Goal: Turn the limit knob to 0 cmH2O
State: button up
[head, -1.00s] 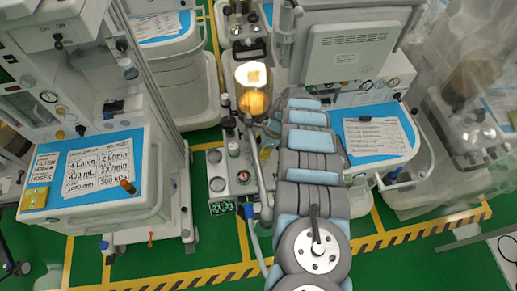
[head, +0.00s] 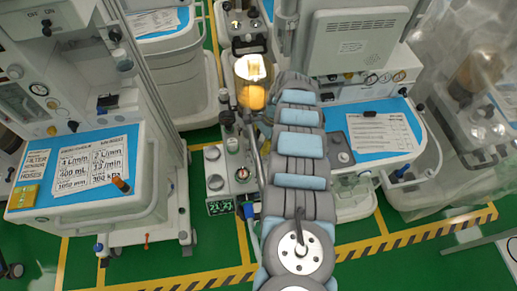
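A narrow grey unit in the middle of the head view has a control panel (head: 227,165) with a round dial (head: 233,144), a dark round knob (head: 215,182), a small gauge (head: 242,174) and a green-lit numeric display (head: 220,207). A glowing amber canister (head: 251,95) stands above this panel. No label is legible, so I cannot tell which part is the limit knob or how it is set. My arm runs up the picture just right of this panel and covers what lies behind it. My gripper is not visible.
A cart (head: 150,205) with a blue top and a printed sheet (head: 88,165) stands at left. Another blue-topped cart (head: 365,158) stands right of my arm, with a grey monitor (head: 350,42) above it. Green floor and yellow-black floor tape (head: 420,237) lie in front.

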jog(key=shift+f+n+b, duration=0.3)
jog(key=shift+n+b, duration=0.4)
jog(key=shift+b, duration=0.45)
jog(key=shift+r+n+g+h+b, duration=0.1)
jog(key=shift+n+g+h+b, duration=0.2)
jog(key=shift+b, duration=0.05)
jog(key=shift+r, duration=0.1)
jog(key=o, duration=1.2)
jog(key=shift+r, duration=0.15)
